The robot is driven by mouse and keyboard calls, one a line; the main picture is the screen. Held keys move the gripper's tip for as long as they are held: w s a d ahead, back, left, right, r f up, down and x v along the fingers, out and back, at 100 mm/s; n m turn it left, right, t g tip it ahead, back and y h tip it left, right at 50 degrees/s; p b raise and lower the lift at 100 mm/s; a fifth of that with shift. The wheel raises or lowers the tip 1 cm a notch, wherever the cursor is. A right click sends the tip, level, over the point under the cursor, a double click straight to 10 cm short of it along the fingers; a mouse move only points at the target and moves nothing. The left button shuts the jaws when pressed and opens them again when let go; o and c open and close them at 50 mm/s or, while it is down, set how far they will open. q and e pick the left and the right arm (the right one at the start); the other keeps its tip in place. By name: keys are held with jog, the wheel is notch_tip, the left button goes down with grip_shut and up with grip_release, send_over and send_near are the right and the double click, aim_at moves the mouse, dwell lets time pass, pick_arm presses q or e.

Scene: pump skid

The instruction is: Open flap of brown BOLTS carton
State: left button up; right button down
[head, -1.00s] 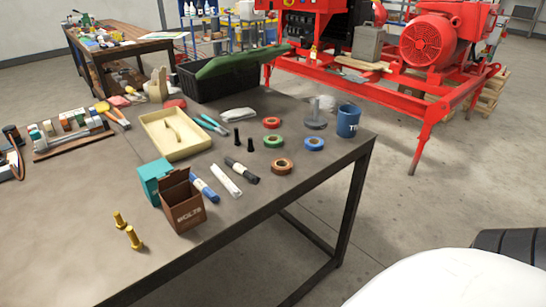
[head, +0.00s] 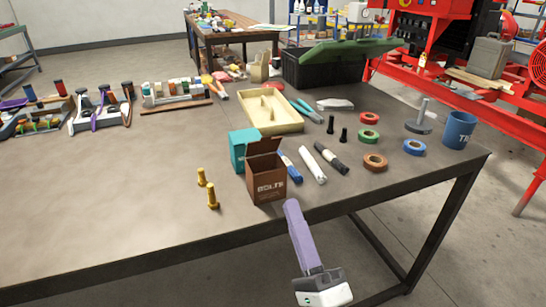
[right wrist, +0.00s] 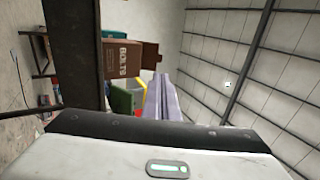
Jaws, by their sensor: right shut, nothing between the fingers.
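The brown BOLTS carton (head: 267,187) stands upright near the front edge of the table. One flap (head: 264,146) stands up at its back side and the dark inside shows. In the right wrist view the carton (right wrist: 121,58) appears turned sideways, with the flap (right wrist: 150,56) sticking out. My right gripper (head: 291,204) is shut and empty, its purple fingers pointing up toward the carton from in front of the table edge. Its fingers also show in the right wrist view (right wrist: 161,82). The tips look close to the carton's right front corner; contact cannot be told. My left gripper is not in view.
A teal box (head: 239,158) stands behind the carton. A cream tray (head: 264,124) lies behind. The table's left front is clear.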

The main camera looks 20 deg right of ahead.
jog(key=p, duration=0.2)
send_near(267, 139)
jog(key=x, duration=0.5)
jog(key=shift+r, duration=0.2)
jog(key=shift+w+r, duration=0.25)
jog(key=shift+w, duration=0.35)
